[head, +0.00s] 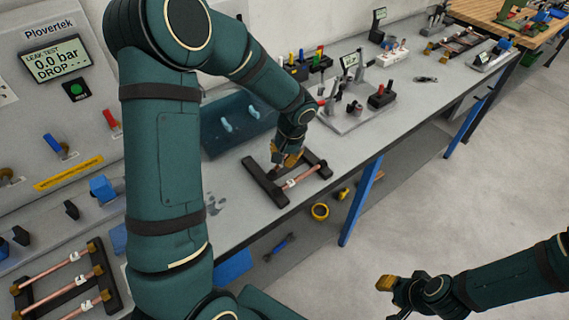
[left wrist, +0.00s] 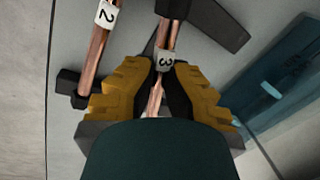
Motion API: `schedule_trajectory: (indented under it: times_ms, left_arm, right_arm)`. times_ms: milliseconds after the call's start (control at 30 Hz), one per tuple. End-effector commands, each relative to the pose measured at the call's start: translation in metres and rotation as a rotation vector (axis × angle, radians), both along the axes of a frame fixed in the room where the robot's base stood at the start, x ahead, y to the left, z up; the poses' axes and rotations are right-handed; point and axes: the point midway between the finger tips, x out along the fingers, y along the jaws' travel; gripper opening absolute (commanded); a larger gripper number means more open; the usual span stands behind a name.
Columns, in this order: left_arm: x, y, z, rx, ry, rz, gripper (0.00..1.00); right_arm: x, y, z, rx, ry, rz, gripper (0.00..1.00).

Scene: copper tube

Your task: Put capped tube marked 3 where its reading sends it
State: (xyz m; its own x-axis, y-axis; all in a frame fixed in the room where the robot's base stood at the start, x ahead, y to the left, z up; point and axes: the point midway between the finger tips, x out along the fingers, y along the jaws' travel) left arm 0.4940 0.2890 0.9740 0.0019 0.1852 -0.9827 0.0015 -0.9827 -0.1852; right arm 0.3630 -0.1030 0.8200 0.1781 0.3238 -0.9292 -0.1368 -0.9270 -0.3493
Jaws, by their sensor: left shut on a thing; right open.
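The copper tube marked 3 (left wrist: 166,58) lies between the yellow fingers of my left gripper (left wrist: 161,80) in the left wrist view. A dark piece covers its upper end, and its lower end is hidden by the gripper. In the head view my left gripper (head: 287,158) is low over the dark two-rail rack (head: 265,184). I cannot tell whether tube 3 still touches the rack. A copper tube marked 2 (left wrist: 98,45) lies beside it; one tube (head: 303,178) shows across the rack in the head view. My right gripper (head: 392,288) is open and empty over the floor.
The leak tester (head: 56,60) at left reads "0.0 bar, DROP ---". A blue-tinted water tank (head: 215,140) stands behind the rack. Another rack (head: 108,278) with several tubes is at lower left. A grey fixture plate (head: 345,118) stands farther along the bench.

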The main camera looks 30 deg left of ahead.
Motion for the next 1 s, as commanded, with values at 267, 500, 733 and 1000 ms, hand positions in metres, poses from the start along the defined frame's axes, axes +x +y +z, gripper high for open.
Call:
schedule_trajectory:
  times_ms: [267, 500, 733, 1000]
  left_arm:
    - [0.000, 0.000, -0.029, 0.000, 0.000, -0.001, 0.00]
    - [0.000, 0.000, -0.029, 0.000, 0.000, -0.001, 0.00]
    - [0.000, 0.000, -0.030, 0.000, 0.000, -0.001, 0.34]
    - [0.000, 0.000, -0.029, 0.000, 0.000, -0.001, 0.34]
  right_arm:
    - [-0.001, 0.000, -0.004, 0.000, 0.003, 0.002, 0.34]
    - [-0.002, 0.000, -0.005, 0.001, 0.004, 0.004, 0.34]
    - [-0.002, 0.000, -0.007, 0.002, 0.006, 0.004, 0.34]
    - [-0.002, 0.000, -0.005, 0.001, 0.005, 0.004, 0.34]
